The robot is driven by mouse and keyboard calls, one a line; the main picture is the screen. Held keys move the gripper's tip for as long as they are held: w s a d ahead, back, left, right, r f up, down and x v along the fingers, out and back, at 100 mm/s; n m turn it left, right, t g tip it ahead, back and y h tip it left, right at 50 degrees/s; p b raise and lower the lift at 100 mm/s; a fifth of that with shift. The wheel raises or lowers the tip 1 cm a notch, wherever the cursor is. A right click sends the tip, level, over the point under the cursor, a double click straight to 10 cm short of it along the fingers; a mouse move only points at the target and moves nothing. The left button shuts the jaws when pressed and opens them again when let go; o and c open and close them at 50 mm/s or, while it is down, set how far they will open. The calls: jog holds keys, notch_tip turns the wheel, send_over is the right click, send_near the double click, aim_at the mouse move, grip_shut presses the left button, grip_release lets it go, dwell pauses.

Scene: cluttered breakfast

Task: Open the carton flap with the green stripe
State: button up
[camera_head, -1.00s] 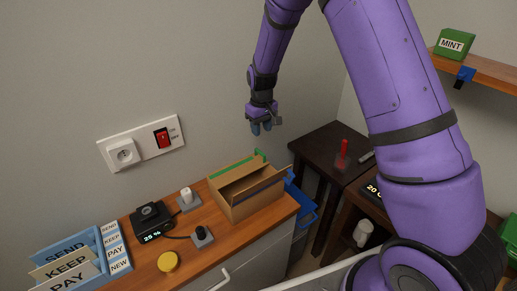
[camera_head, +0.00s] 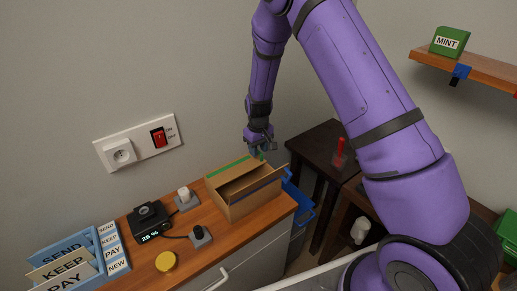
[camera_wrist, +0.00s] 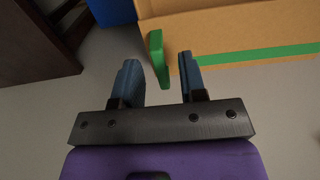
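The cardboard carton (camera_head: 236,205) stands on the wooden cabinet top in the head view. Its flap with the green stripe (camera_head: 228,167) is on the back side; its exact angle is hard to tell. My gripper (camera_head: 259,153) is at the right end of the green-striped flap, pointing down. In the wrist view, my gripper (camera_wrist: 159,66) is open, with a green tab (camera_wrist: 157,52) between its blue fingertips, closer to the left one. The striped cardboard (camera_wrist: 255,53) lies just beyond the right finger.
A black device with a display (camera_head: 150,220), sockets with plugs (camera_head: 187,199) and a yellow disc (camera_head: 166,261) are left of the carton. A letter rack (camera_head: 75,262) is at the far left. A blue crate (camera_head: 302,205) and dark table (camera_head: 322,150) are to the right.

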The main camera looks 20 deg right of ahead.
grip_shut()
jog(key=shift+w+a+r+g+h, duration=0.1)
jog(key=shift+w+r+g+h, duration=0.25)
jog(key=shift+g, duration=0.35)
jog(key=shift+w+a+r+g+h, duration=0.15)
jog(key=shift+w+g, duration=0.25)
jog(key=shift+g, duration=0.3)
jog(key=shift+w+a+r+g+h, duration=0.1)
jog(key=shift+w+r+g+h, duration=0.25)
jog(key=shift+g, duration=0.35)
jog(key=shift+f, duration=0.1)
grip_release()
